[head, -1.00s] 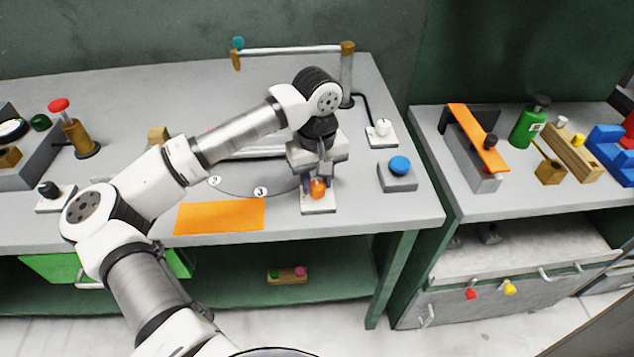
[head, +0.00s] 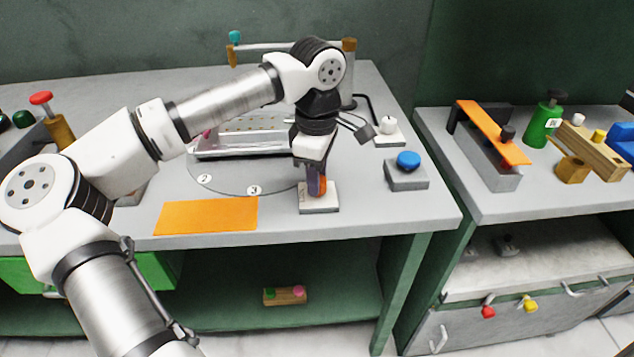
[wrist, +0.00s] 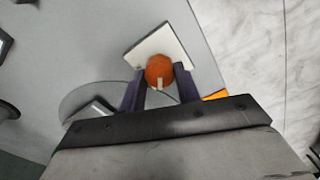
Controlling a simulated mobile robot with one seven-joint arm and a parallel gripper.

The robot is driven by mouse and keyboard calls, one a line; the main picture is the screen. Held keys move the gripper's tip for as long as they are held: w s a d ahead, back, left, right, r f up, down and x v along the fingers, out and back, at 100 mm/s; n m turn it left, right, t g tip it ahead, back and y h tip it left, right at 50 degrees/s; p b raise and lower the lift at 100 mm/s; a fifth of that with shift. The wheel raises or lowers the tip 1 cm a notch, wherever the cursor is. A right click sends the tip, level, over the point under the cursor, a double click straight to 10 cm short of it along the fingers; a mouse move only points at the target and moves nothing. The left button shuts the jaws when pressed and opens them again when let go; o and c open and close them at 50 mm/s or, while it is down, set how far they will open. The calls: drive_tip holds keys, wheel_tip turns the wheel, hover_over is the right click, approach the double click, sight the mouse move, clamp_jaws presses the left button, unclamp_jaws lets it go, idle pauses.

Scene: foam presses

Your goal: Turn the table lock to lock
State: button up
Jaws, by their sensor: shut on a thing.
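The table lock is an orange knob (wrist: 159,70) on a white square plate (head: 320,205) near the front edge of the grey table. In the wrist view a pale mark shows on the knob's lower side, and the plate (wrist: 155,45) lies beneath it. My gripper (head: 317,185) points down over the plate. Its two dark fingers (wrist: 160,82) are shut on the knob, one on each side. In the head view the fingers hide much of the knob. The round turntable (head: 225,183), with small numbered discs, lies just left of the lock.
An orange sheet (head: 206,216) lies left of the lock at the front edge. A blue button on a grey box (head: 406,174) stands to the right. A white knob on a plate (head: 389,130) and a bar press (head: 290,47) are behind.

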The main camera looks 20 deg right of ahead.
drive_tip(key=n+b, duration=0.2)
drive_tip(key=n, duration=0.4)
drive_tip(key=shift+n+b, duration=0.3)
drive_tip(key=shift+b, duration=0.1)
idle(0.3)
drive_tip(key=o, duration=1)
wheel_tip(320, 180, up, 14)
drive_tip(key=shift+f, duration=0.1)
